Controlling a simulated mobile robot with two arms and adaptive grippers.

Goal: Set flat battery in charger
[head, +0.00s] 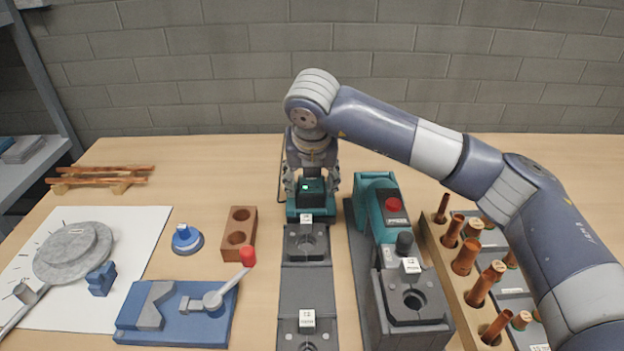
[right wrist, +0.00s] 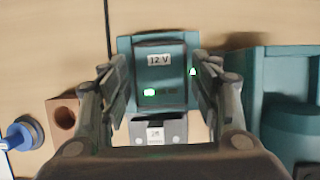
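A dark battery (right wrist: 160,72) labelled "12 V" sits in the teal charger (right wrist: 125,46) in the right wrist view. A small green light shows on the battery and another on the charger beside it. In the head view the battery (head: 311,190) and the teal charger (head: 292,214) are at the back middle of the table. My right gripper (right wrist: 160,66) is over the charger, with one finger on each side of the battery. The fingers look spread, with gaps between them and the battery. In the head view my right gripper (head: 312,184) points down. My left gripper is not in view.
A grey press tool with a teal body (head: 372,205) stands right of the charger. A wooden rack (head: 452,262) with copper pieces is further right. A brown two-hole block (head: 239,222), a blue clamp fixture (head: 170,325) and a white sheet (head: 150,230) lie left. Grey labelled fixtures (head: 306,272) are in front.

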